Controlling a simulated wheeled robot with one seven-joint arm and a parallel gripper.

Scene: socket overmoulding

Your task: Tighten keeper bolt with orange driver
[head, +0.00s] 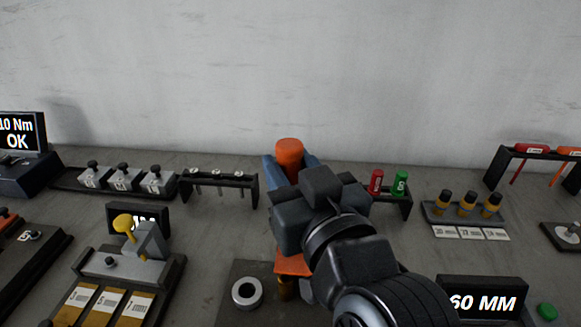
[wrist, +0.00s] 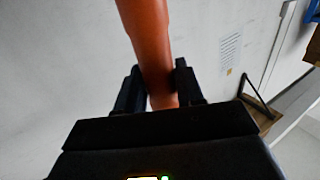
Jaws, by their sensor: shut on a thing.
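My gripper (head: 288,172) is shut on the orange driver (head: 289,150), whose thick round handle top sticks up between the fingers in the head view. The wrist view shows the orange handle (wrist: 147,40) standing between the two dark fingertips. The driver's lower shaft and tip are hidden behind my wrist. Below my wrist an orange part (head: 293,265) shows on a dark plate, partly covered by my arm. The keeper bolt is not visible, so I cannot tell whether the driver touches it. A display (head: 17,133) at the far left reads "10 Nm OK".
A grey ring (head: 247,292) lies on the plate left of my arm. A black rack (head: 219,183) stands behind it. A fixture with a yellow knob (head: 124,223) is at left. Red (head: 376,183) and green (head: 400,183) plugs stand close right of my gripper. A "60 MM" display (head: 484,302) is at front right.

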